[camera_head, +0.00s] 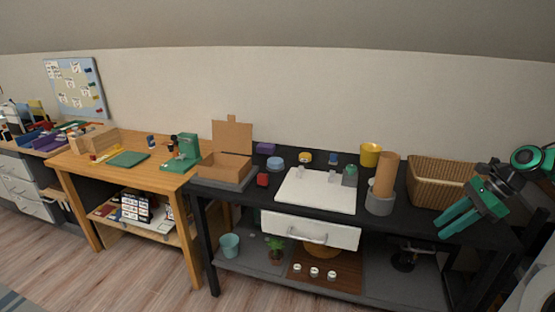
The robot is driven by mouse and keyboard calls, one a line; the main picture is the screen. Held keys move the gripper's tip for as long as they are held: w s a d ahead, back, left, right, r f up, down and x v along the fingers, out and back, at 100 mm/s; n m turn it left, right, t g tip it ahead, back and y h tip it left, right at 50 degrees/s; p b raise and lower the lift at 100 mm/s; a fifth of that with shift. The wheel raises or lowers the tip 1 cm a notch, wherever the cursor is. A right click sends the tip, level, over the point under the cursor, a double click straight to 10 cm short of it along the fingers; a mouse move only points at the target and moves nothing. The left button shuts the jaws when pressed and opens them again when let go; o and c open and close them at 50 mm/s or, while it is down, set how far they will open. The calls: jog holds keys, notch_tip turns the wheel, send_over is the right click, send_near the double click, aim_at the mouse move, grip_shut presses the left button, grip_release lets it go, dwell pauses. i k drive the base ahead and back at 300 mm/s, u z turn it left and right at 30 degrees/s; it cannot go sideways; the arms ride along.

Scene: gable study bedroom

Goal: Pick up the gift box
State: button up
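No thing in view is clearly marked as a gift box. A small red block-like item (263,180) sits on the dark table, left of the white board. A blue-purple box-like item (266,148) lies behind it. A brown cardboard box (226,166) with its lid raised stands at the table's left end. I cannot tell which of these is the gift box. My gripper (440,229) is at the right, in front of the wicker basket. Its two green fingers look apart, with nothing between them. It is far from all three items.
A wooden desk (141,176) stands left. The wooden floor (150,285) in front is clear.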

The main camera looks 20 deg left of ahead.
aim_at(268, 148)
jog(key=u, duration=0.05)
jog(key=k, duration=1.15)
jog(key=u, duration=1.95)
jog(key=i, duration=2.75)
jog(key=z, duration=1.9)
